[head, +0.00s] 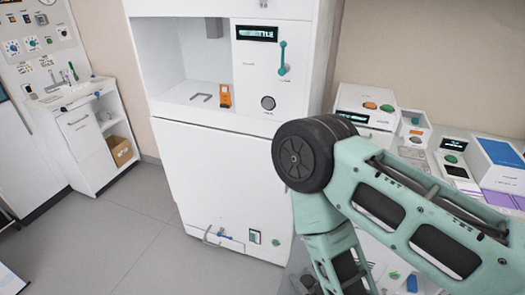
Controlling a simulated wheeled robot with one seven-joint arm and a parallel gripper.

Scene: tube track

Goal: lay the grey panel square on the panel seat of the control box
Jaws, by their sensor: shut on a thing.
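My gripper is not in the head view; only my green arm shows, covering the lower right. I cannot make out the grey panel. No control box or panel seat can be identified for certain. A white box (386,96) with a dark display and orange and green buttons stands right of centre, partly behind my arm. Another white unit (450,146) with a small display and a green button stands farther right.
A tall white cabinet (200,180) with an open bay, a teal handle (282,58) and an orange item (225,95) fills the middle. A small sink counter (70,95) stands at the left. The grey floor (120,230) at the lower left is largely clear.

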